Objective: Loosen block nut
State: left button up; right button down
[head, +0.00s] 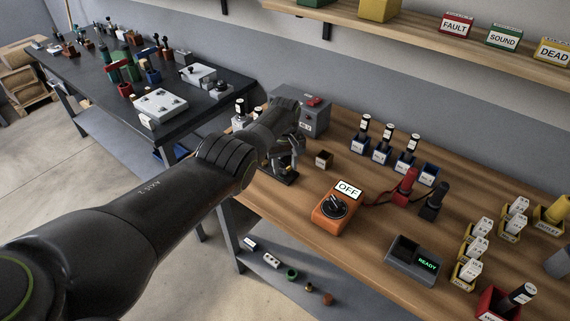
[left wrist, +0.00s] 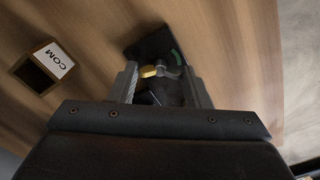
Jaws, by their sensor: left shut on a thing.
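My left gripper (head: 284,166) is low over the near left edge of the wooden bench, fingers pointing down at a small dark block (head: 289,179). In the left wrist view the block (left wrist: 150,44) shows beyond the fingertips, with a green mark and a brass-coloured piece (left wrist: 148,71). My left gripper (left wrist: 163,88) is shut on a dark part between its two fingers, seemingly the block nut; the fingers and shadow hide most of it. My right gripper is in neither view.
A small open box marked COM (left wrist: 43,67) stands beside the block. A grey machine (head: 313,118) with a red switch stands behind the gripper.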

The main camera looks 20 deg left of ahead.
aim_at(285, 167)
pick_arm(q)
jog(key=shift+w+r, duration=0.1)
jog(key=shift+r, duration=0.05)
jog(key=o, duration=1)
jog(key=shift+r+p, duration=0.4)
notch_tip(285, 167, up, 5)
jog(key=p, duration=0.2)
jog(key=shift+r+p, duration=0.2)
jog(key=shift+p, duration=0.1)
notch_tip(285, 167, up, 11)
jog(key=shift+r+b, duration=0.1)
jog(key=shift+b, duration=0.75)
